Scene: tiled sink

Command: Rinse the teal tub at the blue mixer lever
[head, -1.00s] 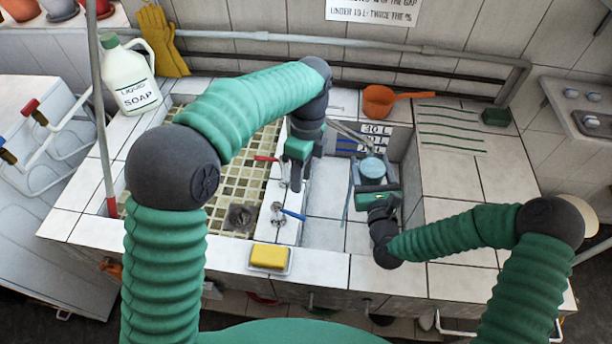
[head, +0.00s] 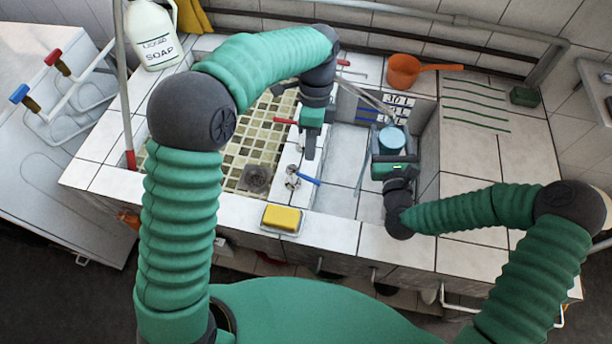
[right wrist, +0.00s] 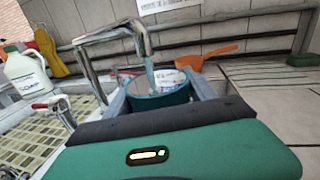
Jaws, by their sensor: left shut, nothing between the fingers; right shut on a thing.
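The teal tub (head: 392,140) is held upright in the right basin, in front of the volume-marked wall. My right gripper (right wrist: 160,98) is shut on the tub, with a finger on each side in the right wrist view. There the metal spout ends above the tub (right wrist: 165,100), and a pale streak like water runs down into it. The blue mixer lever (head: 306,176) sits on the ledge between the basins, pointing right. My left gripper (head: 310,152) is shut and empty just behind the blue lever, apparently above the ledge. Whether it touches the lever cannot be told.
A red lever (head: 285,121) is behind the blue one. A yellow sponge (head: 282,217) lies on the front rim. The soap jug (head: 155,40) stands back left; an orange scoop (head: 405,72) lies at the back. The right counter (head: 470,165) is largely clear.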

